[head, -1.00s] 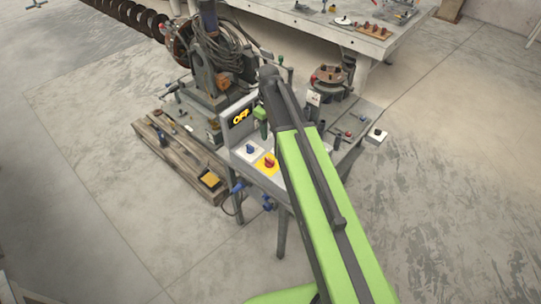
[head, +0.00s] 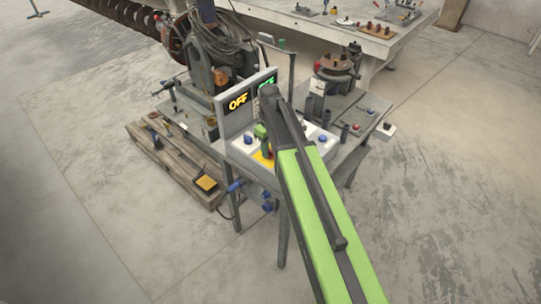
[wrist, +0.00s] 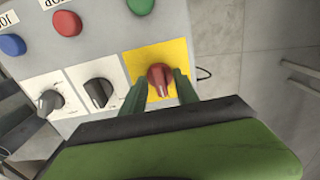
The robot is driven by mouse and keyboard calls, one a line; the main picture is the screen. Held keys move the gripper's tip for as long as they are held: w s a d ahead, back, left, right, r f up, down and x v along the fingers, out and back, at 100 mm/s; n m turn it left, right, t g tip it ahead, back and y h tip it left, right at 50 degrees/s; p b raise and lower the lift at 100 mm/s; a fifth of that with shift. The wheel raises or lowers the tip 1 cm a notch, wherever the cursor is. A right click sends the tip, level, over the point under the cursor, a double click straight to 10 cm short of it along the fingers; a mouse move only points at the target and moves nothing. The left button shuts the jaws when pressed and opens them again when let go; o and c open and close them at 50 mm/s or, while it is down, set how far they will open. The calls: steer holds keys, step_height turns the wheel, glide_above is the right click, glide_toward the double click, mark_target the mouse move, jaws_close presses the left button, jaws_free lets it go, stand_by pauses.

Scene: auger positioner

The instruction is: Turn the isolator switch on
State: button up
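The isolator switch is a red rotary knob (wrist: 160,78) on a yellow plate (wrist: 172,58) at the right of the panel in the wrist view. In the head view its yellow plate (head: 262,158) shows beside my gripper, and the knob is hidden. My gripper (wrist: 160,86) is open, with one green finger on each side of the knob. Yellow shows between the left finger and the knob; I cannot tell whether the right finger touches it. In the head view my gripper (head: 263,138) is over the panel. A display (head: 238,102) reads OFF.
Left of the yellow plate are two black selector knobs (wrist: 98,93) (wrist: 45,102) on white plates. A blue button (wrist: 12,45), a red button (wrist: 67,23) and a green button (wrist: 140,5) line the panel. A second display (head: 267,84) is partly covered by my arm. A wooden pallet (head: 180,170) lies left.

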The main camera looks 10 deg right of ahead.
jaws_close()
steer(key=shift+m, duration=0.3)
stand_by(0.3)
steer(key=m, duration=0.8)
steer(key=shift+m, duration=0.4)
steer(key=m, duration=0.4)
steer(key=shift+m, duration=2.2)
